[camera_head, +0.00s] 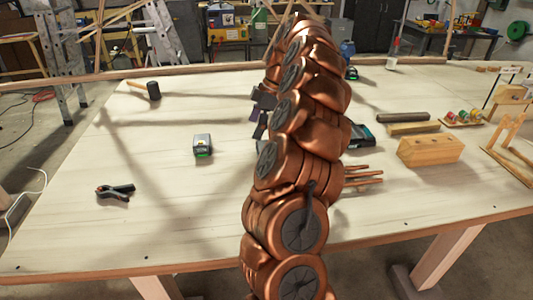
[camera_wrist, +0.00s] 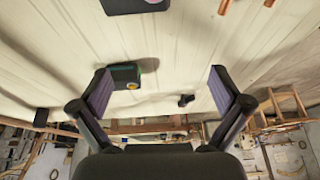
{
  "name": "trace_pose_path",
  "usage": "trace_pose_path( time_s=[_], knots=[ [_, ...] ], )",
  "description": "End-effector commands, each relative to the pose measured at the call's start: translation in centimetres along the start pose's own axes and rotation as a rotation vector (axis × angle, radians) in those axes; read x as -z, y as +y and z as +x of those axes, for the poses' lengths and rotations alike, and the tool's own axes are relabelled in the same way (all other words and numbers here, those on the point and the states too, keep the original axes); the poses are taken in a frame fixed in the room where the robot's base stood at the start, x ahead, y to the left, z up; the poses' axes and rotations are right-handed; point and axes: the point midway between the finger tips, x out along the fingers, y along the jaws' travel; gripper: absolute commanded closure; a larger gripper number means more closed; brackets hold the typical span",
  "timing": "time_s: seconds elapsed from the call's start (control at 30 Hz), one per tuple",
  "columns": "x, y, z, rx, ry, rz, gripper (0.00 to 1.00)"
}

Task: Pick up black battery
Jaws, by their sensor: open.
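I cannot tell for sure which item is the black battery. A dark box with a green edge and a yellow spot (camera_wrist: 126,75) lies near the left finger in the wrist view. A black item (camera_wrist: 135,5) is cut off at the top edge there, and a small black object (camera_wrist: 186,100) lies between the fingers' lines. My gripper (camera_wrist: 164,80) is open and empty above the bench; in the head view my arm mostly hides it.
The workbench (camera_head: 80,235) also holds a black clamp (camera_head: 115,191), a mallet (camera_head: 152,90), a wooden block (camera_head: 430,150), dark bars (camera_head: 403,117) and thin rods (camera_head: 362,180) beside my arm. The bench's front left is largely clear.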

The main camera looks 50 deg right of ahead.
Motion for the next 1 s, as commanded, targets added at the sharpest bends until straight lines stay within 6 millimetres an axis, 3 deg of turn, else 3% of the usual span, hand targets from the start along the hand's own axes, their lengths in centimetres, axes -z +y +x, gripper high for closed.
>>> trace_pose_path(
  time_s=[0.03, 0.1, 0.3, 1.0],
  knots=[
    [-1.8, 0.9, -0.1, -0.015, 0.0, 0.0, 0.0],
    [-3.7, 1.6, -0.1, -0.024, -0.002, -0.009, 0.0],
    [-6.3, 2.4, -0.4, -0.044, -0.008, -0.023, 0.0],
    [-6.5, 2.4, 3.2, -0.039, -0.007, -0.024, 0.0]
  ],
)
